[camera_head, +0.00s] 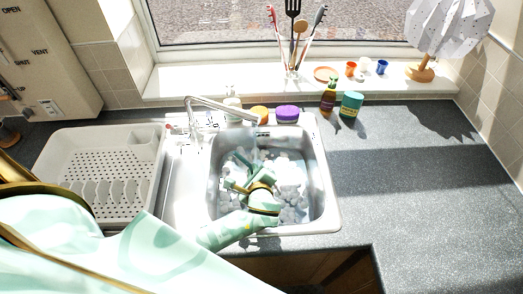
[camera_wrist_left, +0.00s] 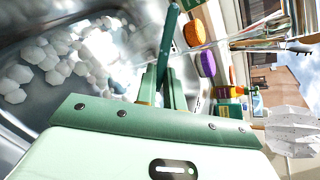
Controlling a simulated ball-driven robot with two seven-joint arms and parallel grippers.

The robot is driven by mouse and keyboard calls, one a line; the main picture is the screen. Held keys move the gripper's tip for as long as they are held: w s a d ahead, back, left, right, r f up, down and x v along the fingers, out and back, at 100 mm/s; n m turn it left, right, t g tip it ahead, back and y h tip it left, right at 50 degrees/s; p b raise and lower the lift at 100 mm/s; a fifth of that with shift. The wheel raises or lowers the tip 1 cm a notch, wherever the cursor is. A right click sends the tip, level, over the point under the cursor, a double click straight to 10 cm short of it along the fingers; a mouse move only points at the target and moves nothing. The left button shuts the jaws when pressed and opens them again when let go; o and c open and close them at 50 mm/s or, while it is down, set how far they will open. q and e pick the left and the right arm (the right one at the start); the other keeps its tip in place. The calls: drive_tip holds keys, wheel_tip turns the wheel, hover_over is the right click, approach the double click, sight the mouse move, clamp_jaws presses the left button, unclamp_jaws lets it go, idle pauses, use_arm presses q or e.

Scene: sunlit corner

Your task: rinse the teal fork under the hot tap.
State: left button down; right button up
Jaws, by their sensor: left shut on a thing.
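My left gripper (camera_head: 238,178) is over the sink (camera_head: 328,190), below and in front of the tap spout. It is shut on the teal fork (camera_wrist_left: 168,42), which shows in the left wrist view as a narrow teal length between the fingers. In the head view the fork is hard to tell from the green fingers. The chrome tap (camera_head: 220,106) stands at the back left of the sink, its spout reaching right over the basin. I cannot tell whether water runs. My right gripper is not in view.
White foam lumps (camera_head: 290,195) lie in the basin. A white dish rack (camera_head: 75,150) stands left of the sink. The right worktop (camera_head: 420,190) is clear.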

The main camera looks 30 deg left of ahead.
use_arm(q)
drive_tip(key=shift+r, duration=0.1)
idle(0.4)
drive_tip(key=s+d+r+p, duration=0.1)
drive_tip(key=s+r+p, duration=0.3)
drive_tip(key=p, duration=0.2)
drive_tip(key=shift+s+d, duration=0.25)
drive_tip(key=shift+s, duration=0.15)
drive_tip(key=shift+f, duration=0.1)
drive_tip(key=w+d+r+m+t+h+b, duration=0.1)
drive_tip(key=w+r+m+h+b, duration=0.1)
drive_tip(key=b, duration=0.7)
drive_tip(key=w+d+r+m+t+h+b, duration=0.1)
drive_tip(key=w+d+r+m+h+b, duration=0.1)
drive_tip(key=r+m+h+b, duration=0.3)
wheel_tip(320, 180, up, 4)
drive_tip(key=w+b, duration=0.1)
drive_tip(key=b, duration=0.3)
drive_tip(key=shift+w+m+t+h+b, duration=0.2)
drive_tip(key=shift+m+t+h+b, duration=0.1)
drive_tip(key=shift+h+b, duration=0.1)
